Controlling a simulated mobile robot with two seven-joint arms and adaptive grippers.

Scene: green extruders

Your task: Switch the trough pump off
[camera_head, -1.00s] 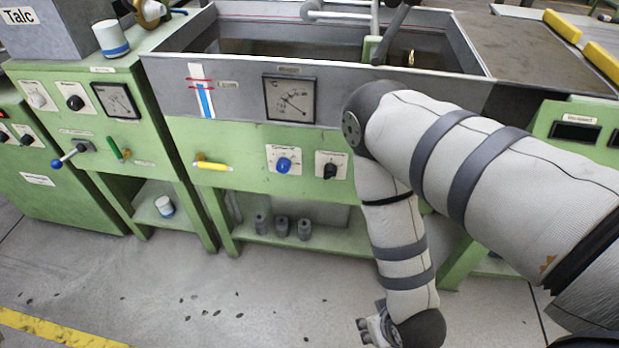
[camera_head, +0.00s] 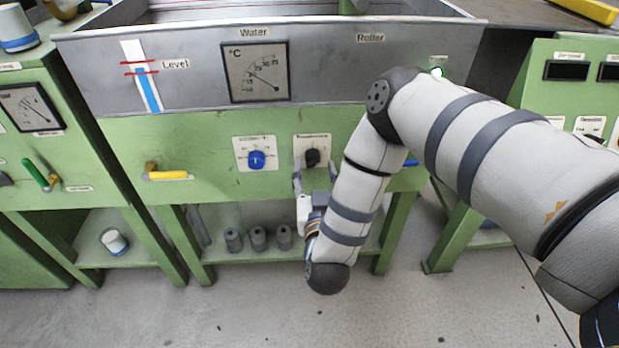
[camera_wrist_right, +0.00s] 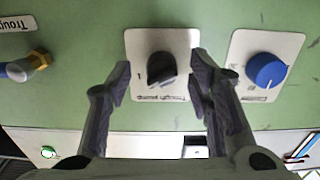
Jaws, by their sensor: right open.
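The trough pump switch is a black knob (camera_head: 312,157) on a white plate on the green front panel, right of a blue knob. In the right wrist view the black knob (camera_wrist_right: 161,68) appears upside down, on a plate reading "Trough pump". My right gripper (camera_head: 313,178) is just in front of and below the knob in the head view. In the wrist view the right gripper (camera_wrist_right: 160,76) is open, with one finger on each side of the knob and gaps between. The knob's exact setting is hard to read. My left gripper is not in view.
The blue knob (camera_head: 256,159) is close on the left, with a yellow-handled valve (camera_head: 167,174) farther left. A blue-handled valve (camera_wrist_right: 28,67) is on the other side. A green light (camera_head: 437,71) glows on the trough. Grey cylinders (camera_head: 258,238) stand on the lower shelf.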

